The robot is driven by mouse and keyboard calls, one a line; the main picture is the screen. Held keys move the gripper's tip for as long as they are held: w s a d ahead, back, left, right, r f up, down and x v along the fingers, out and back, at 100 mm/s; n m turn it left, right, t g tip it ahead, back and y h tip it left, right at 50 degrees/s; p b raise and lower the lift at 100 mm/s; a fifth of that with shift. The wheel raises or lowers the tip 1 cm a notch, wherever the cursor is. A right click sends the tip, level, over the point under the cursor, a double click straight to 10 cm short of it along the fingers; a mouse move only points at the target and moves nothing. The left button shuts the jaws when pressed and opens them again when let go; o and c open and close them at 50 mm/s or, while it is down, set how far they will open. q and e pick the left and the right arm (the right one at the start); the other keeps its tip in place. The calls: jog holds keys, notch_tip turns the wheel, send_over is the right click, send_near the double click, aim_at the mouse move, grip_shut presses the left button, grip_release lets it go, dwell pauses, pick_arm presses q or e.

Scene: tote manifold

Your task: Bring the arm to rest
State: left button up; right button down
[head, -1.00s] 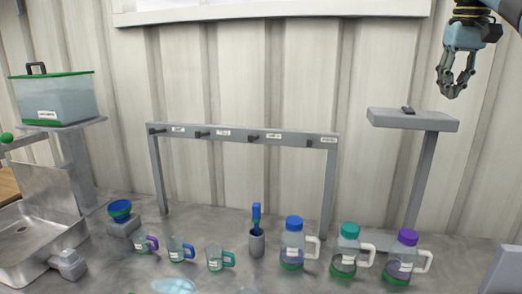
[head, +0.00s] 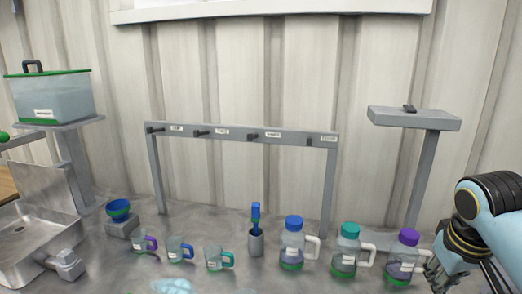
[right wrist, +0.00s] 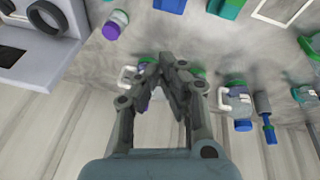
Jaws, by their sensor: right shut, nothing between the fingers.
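My right gripper (head: 434,278) is at the lower right of the head view, beside the purple-capped jug (head: 405,256) and partly overlapping its handle in the picture. I cannot tell whether they touch. In the right wrist view the right gripper (right wrist: 172,66) has its fingertips together with nothing between them. A jug with a purple cap (right wrist: 140,104) shows partly hidden behind the fingers there. My left gripper is not in view.
A teal-capped jug (head: 347,250) and a blue-capped jug (head: 293,243) stand left of the purple one. Small mugs (head: 180,250), a hook rack (head: 240,133), a raised stand (head: 414,118) and a lidded tank (head: 52,98) are further left or behind. A metal sink (head: 28,235) is at left.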

jog(key=s+a+n+t+y, duration=0.1)
jog(key=s+a, duration=0.2)
jog(key=s, duration=0.8)
jog(key=s+a, duration=0.3)
jog(key=s, duration=0.8)
notch_tip(320, 180, down, 36)
jog(key=s+d+g+b, duration=0.1)
jog(key=s+d+b, duration=0.15)
jog(key=b, duration=1.05)
jog(key=s+f+g+b, duration=0.1)
jog(key=s+f+b, duration=0.4)
jog(key=s+f, duration=0.4)
jog(key=s+d+f+b, duration=0.1)
jog(key=s+f+b, duration=0.5)
jog(key=f, duration=1.4)
jog(key=s, duration=0.3)
jog(key=shift+s+d+f+m+g, duration=0.2)
jog(key=shift+d+f+m+g, duration=0.1)
jog(key=shift+g, duration=0.1)
